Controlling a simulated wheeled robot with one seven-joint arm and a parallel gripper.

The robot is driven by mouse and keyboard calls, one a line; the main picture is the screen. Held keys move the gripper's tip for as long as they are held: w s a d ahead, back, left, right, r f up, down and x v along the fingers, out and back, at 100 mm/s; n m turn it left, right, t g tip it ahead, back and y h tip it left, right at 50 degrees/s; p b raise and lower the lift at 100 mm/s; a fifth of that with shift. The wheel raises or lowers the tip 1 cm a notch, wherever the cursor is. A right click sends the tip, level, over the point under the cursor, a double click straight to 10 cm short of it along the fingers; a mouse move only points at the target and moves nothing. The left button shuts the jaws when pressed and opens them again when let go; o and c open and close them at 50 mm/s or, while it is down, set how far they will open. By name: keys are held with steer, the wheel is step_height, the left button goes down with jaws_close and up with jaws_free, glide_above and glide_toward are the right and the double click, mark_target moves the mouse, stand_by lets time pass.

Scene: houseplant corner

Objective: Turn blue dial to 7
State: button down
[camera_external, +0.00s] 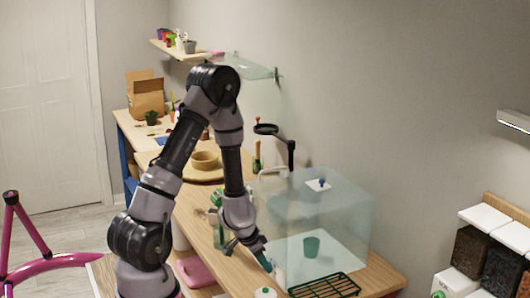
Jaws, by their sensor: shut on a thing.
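A small blue dial (321,183) sits on a white plate (314,187) on the top of the clear glass case (352,205). Its marks are too small to read. My gripper (262,258) is low at the left front of the case, pointing down, below and apart from the dial. It is shut on a small teal thing (266,263), partly hidden by the fingers; I cannot tell what it is.
A green cup (311,246) stands on a white sheet in the case. A dark green rack (324,286) and a white round-topped thing (265,293) are at the front. A wooden bowl (205,160) and a black-armed stand (290,150) are farther back.

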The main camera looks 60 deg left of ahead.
steer(key=shift+s+f, duration=0.1)
stand_by(0.5)
steer(key=c, duration=0.5)
jaws_free()
steer(key=shift+c, duration=0.2)
step_height(320, 180, up, 10)
steer(key=s, duration=0.1)
steer(key=shift+d, duration=0.15)
steer(key=shift+f, duration=0.1)
